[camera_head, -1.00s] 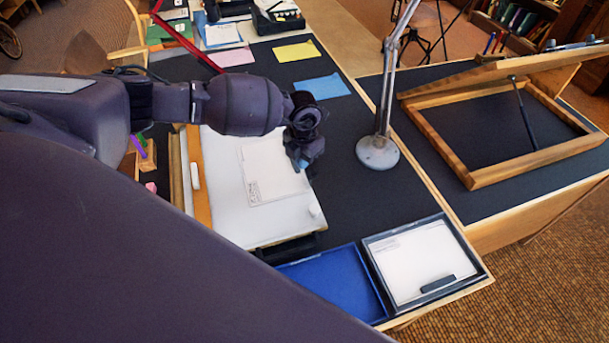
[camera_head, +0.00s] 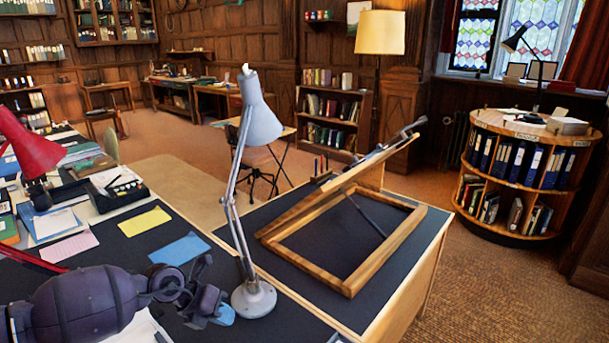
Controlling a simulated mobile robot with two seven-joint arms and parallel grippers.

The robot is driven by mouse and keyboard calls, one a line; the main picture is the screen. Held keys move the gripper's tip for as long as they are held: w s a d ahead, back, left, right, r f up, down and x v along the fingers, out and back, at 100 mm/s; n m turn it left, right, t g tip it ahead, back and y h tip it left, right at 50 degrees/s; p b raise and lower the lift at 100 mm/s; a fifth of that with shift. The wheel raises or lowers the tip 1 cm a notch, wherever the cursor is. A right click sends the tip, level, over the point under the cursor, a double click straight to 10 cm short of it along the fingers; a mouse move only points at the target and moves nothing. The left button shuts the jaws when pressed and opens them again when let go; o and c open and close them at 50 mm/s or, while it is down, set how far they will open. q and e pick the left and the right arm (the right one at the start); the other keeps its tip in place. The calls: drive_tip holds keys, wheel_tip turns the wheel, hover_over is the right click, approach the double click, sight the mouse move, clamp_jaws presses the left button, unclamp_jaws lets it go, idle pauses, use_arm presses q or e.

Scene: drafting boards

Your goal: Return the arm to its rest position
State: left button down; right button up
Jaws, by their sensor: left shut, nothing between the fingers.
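My left arm comes in from the lower left, over the dark desk top (camera_head: 120,257). My left gripper (camera_head: 222,313) is at the arm's end, low in the picture, with its fingers shut and nothing held. It shows just left of the grey desk lamp's round base (camera_head: 254,298); I cannot tell the exact gap. Part of a white sheet or board (camera_head: 146,328) shows below the arm, mostly hidden. My right gripper is not in view.
The lamp's thin arm (camera_head: 240,225) rises beside my gripper. A tilted wooden drafting frame (camera_head: 385,250) stands to the right. Yellow (camera_head: 145,221), blue (camera_head: 180,248) and pink (camera_head: 66,247) notes lie behind my arm. A red lamp (camera_head: 28,143) is at far left. A round bookcase (camera_head: 520,180) stands beyond.

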use_arm(q)
drive_tip(key=d+r+n+t+h, duration=0.7)
drive_tip(key=d+r+n+h, duration=0.1)
drive_tip(key=d+r, duration=0.25)
drive_tip(key=s+a+f+n+t+y, duration=0.3)
drive_tip(key=s+a+f+n+y, duration=0.25)
drive_tip(key=n, duration=0.65)
drive_tip(key=s+a+f+n+t+y, duration=0.3)
drive_tip(key=a+f+n+y, duration=0.35)
drive_tip(key=n, duration=0.55)
drive_tip(key=s+a+f+n+g+y, duration=0.1)
drive_tip(key=s+a+f, duration=0.3)
drive_tip(key=s, duration=0.4)
drive_tip(key=s+a+f+n+g+y, duration=0.2)
drive_tip(key=s+a+f+n, duration=0.1)
drive_tip(key=s+f, duration=0.3)
drive_tip(key=s+n, duration=0.1)
drive_tip(key=s, duration=0.1)
drive_tip(key=shift+s+a+f+g+y, duration=0.25)
drive_tip(key=shift+s+a+g+y, duration=0.05)
drive_tip(key=shift+s+a, duration=0.05)
drive_tip(key=shift+s, duration=0.1)
